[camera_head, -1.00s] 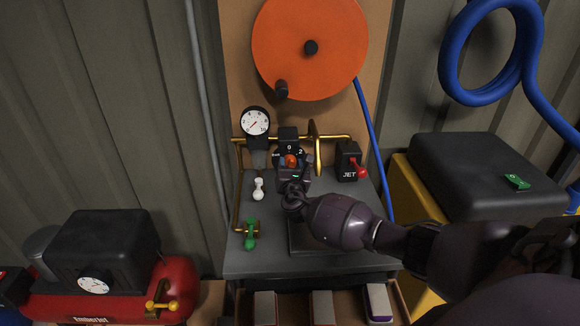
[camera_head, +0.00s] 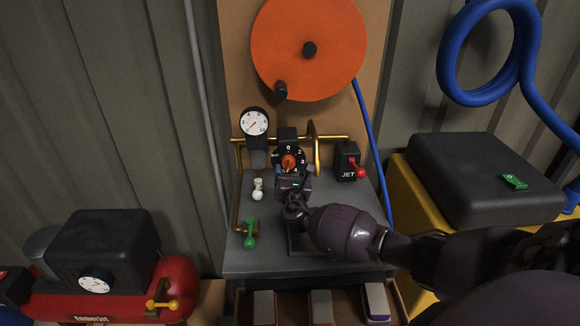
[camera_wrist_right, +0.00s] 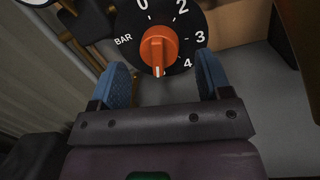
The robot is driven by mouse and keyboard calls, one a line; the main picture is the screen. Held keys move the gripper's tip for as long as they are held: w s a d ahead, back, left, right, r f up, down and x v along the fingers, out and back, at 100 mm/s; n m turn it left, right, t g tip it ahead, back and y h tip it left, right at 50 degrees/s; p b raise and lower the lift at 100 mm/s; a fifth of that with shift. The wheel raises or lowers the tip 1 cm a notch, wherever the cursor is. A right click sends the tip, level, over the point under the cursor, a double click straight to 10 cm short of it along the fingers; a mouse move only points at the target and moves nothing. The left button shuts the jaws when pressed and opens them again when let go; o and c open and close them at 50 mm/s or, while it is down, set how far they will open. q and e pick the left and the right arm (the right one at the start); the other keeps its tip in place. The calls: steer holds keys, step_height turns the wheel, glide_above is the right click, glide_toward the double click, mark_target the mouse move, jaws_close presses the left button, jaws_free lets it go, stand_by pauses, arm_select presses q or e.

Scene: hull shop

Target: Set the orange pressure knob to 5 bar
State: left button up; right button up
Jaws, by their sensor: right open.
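The orange pressure knob (camera_head: 289,162) sits on a round black dial (camera_head: 300,157) above the grey bench. In the right wrist view, the knob (camera_wrist_right: 159,48) has a white pointer mark that points almost straight down, past the 4. The dial there shows BAR, 0, 2, 3 and 4; no 5 can be read at its lower edge. My right gripper (camera_head: 292,177) is open just in front of and below the knob. In the right wrist view, its blue finger pads (camera_wrist_right: 164,76) stand apart on either side of the knob's lower end, not touching it. My left gripper is not in view.
A white-faced gauge (camera_head: 254,122) and a white-knobbed lever (camera_head: 257,190) are left of the dial. A green valve handle (camera_head: 250,234) is at front left. The JET box (camera_head: 347,162) with its red lever is on the right. An orange disc (camera_head: 308,48) hangs above.

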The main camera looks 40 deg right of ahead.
steer(key=v, duration=0.6)
steer(key=shift+s+a+p, duration=0.2)
steer(key=shift+s+p, duration=0.1)
steer(key=shift+s, duration=0.05)
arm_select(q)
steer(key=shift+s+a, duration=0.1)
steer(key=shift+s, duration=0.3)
arm_select(e)
steer(key=shift+s+a, duration=0.2)
steer(key=shift+s, duration=0.15)
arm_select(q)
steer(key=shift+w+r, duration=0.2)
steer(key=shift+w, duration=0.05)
arm_select(e)
steer(key=shift+f, duration=0.1)
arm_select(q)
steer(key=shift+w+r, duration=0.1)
